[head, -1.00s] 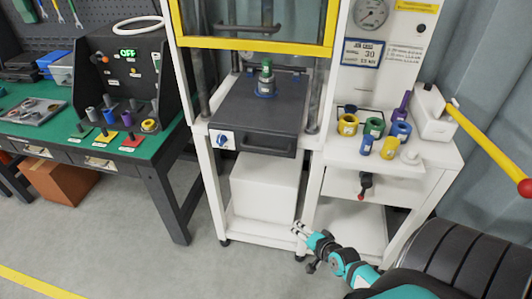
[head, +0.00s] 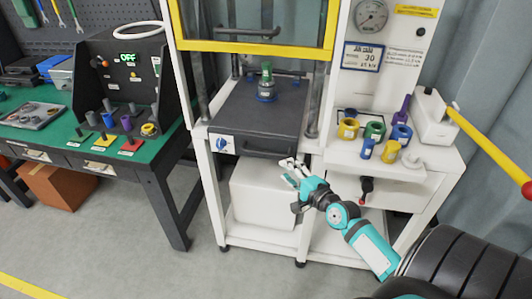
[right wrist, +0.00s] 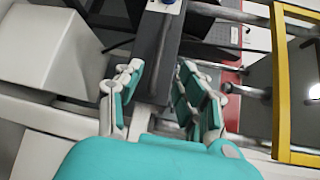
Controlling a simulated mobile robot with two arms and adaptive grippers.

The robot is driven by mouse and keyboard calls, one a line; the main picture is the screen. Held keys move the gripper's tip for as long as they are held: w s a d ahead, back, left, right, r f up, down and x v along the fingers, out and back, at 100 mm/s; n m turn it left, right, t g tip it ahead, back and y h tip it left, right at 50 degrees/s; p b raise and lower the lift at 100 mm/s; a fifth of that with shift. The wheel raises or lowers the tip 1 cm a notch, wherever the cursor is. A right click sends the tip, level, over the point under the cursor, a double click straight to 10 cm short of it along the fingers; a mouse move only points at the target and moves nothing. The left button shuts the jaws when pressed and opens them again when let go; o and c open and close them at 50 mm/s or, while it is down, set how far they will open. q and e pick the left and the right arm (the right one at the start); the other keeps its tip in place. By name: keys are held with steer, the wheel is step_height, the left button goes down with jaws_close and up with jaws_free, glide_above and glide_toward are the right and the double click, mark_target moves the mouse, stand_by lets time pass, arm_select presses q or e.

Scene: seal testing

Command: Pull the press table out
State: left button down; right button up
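The press table (head: 232,112) is a dark grey slab in the white press frame, with a dark handle (head: 262,150) on its front and a blue knob at its front left. A green-and-blue part (head: 266,85) stands on it. My right gripper (head: 287,169) is just below and in front of the right end of the handle. In the right wrist view its fingers (right wrist: 160,72) are apart, with the dark press table (right wrist: 152,58) beyond and between them. I cannot tell whether they touch it. My left gripper is not in view.
A yellow-edged guard (head: 255,46) is raised above the table. Coloured rings (head: 374,130) stand on the white side shelf at right. A white box (head: 258,195) sits below. The floor in front is clear.

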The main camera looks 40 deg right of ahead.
mark_target(268, 155)
steer(key=w, duration=0.4)
steer(key=w+f, duration=0.1)
steer(key=w, duration=0.3)
steer(key=w+d, duration=0.1)
steer(key=w, duration=0.3)
steer(key=shift+w+f+b, duration=0.3)
steer(key=shift+f, duration=0.1)
steer(key=shift+c, duration=0.5)
jaws_close()
steer(key=shift+f, duration=0.1)
